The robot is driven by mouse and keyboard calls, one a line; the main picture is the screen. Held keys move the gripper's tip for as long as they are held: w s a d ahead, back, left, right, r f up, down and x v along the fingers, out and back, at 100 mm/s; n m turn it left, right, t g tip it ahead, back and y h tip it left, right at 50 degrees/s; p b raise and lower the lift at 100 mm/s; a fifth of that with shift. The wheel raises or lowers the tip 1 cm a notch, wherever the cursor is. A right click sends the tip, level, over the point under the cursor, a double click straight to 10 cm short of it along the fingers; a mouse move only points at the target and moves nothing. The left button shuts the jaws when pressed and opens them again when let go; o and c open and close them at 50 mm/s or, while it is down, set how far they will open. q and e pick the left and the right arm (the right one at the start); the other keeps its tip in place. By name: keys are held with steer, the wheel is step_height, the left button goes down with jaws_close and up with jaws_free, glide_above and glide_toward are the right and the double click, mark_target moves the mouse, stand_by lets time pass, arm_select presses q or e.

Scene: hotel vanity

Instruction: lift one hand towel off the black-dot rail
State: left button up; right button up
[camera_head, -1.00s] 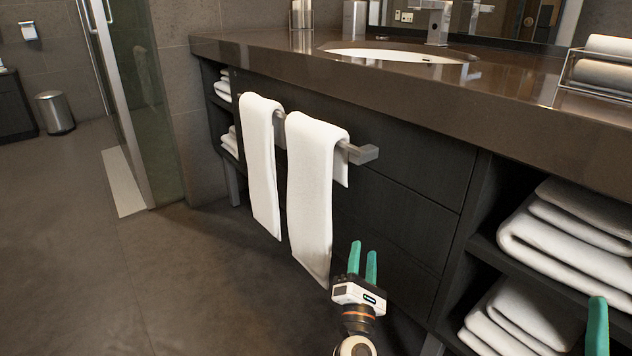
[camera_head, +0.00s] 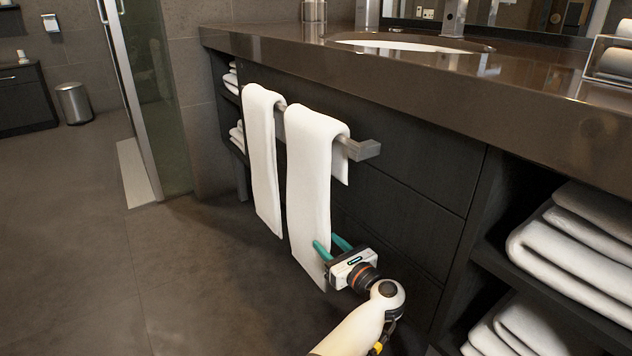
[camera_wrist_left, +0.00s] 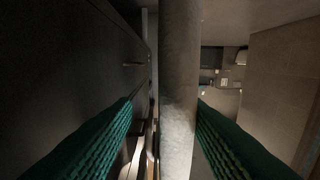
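Two white hand towels hang over a metal rail (camera_head: 362,150) on the dark vanity front. The nearer towel (camera_head: 310,180) is on the right, the farther towel (camera_head: 262,160) on the left. No black dot can be made out on the rail. My left gripper (camera_head: 326,241) is at the lower part of the nearer towel, well below the rail. Its teal fingers are apart. In the left wrist view a towel (camera_wrist_left: 180,70) hangs edge-on between the spread fingers of the left gripper (camera_wrist_left: 164,105), with gaps beside it. My right gripper is not in view.
The vanity counter (camera_head: 420,95) overhangs the rail, with a sink (camera_head: 410,42) in it. Folded towels (camera_head: 575,250) fill open shelves at right, and more sit in shelves at far left. The floor (camera_head: 200,290) left of the towels is clear. A bin (camera_head: 74,103) stands far back.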

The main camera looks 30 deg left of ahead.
mark_target(315, 235)
arm_select(q)
steer(key=x, duration=0.1)
steer(key=b+x, duration=0.1)
steer(key=x, duration=0.1)
steer(key=b+x, duration=0.1)
steer(key=shift+s+a+f, duration=0.2)
steer(key=shift+s+a, duration=0.05)
steer(key=shift+a, duration=0.1)
steer(key=shift+w+a+r, duration=0.1)
steer(key=shift+w+a, duration=0.05)
steer(key=shift+a, duration=0.25)
jaws_close()
